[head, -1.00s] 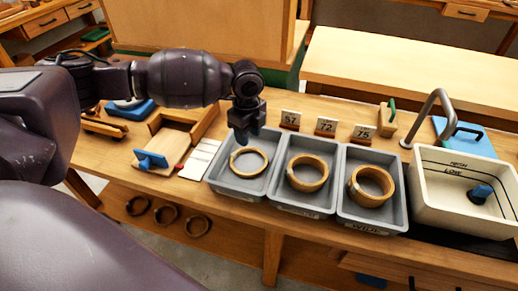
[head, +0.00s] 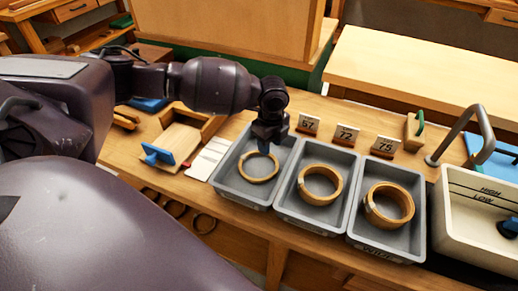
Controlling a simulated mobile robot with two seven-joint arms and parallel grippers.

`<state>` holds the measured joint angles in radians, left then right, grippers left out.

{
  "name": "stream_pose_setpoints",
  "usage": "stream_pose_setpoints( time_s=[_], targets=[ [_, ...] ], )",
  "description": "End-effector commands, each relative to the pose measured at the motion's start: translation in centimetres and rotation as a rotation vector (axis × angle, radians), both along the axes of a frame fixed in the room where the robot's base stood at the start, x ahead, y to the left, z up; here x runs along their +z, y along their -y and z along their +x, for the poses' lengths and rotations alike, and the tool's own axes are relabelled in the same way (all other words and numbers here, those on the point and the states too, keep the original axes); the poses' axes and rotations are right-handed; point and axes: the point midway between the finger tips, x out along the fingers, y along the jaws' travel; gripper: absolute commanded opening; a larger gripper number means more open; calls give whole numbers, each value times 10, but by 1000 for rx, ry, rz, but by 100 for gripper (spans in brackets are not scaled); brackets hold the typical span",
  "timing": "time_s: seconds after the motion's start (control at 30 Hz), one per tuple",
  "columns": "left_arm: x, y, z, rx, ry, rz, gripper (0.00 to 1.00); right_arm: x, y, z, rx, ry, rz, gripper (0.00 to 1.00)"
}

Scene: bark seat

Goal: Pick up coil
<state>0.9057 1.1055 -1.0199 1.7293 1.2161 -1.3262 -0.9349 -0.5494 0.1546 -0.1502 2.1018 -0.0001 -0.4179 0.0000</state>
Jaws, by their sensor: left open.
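Three tan coils sit in three grey trays on the wooden bench in the head view. A thin coil (head: 246,177) lies in the left tray (head: 228,184), a taller coil (head: 304,188) in the middle tray (head: 289,217), and a thick coil (head: 372,214) in the right tray (head: 356,243). My left gripper (head: 265,149) points down over the left tray, at the far rim of the thin coil. Its fingers hide a little of that rim, and I cannot tell whether they touch it. It is open. My right gripper is out of view.
Number cards 57 (head: 308,124), 72 (head: 346,135) and 75 (head: 385,146) stand behind the trays. A white basin (head: 470,222) with a grey tap (head: 462,130) is at the right. A wooden jig with a blue handle (head: 157,154) is at the left.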

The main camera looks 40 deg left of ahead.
Motion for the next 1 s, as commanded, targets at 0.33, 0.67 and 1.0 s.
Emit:
stream_pose_setpoints(
  time_s=[0.33,0.67,1.0],
  targets=[
    [-45,0,2,-1,-4,0,43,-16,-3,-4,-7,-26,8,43],
    [-44,0,2,0,-1,0,27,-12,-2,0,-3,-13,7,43],
    [-44,0,2,0,-1,0,0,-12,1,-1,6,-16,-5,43]
  ],
)
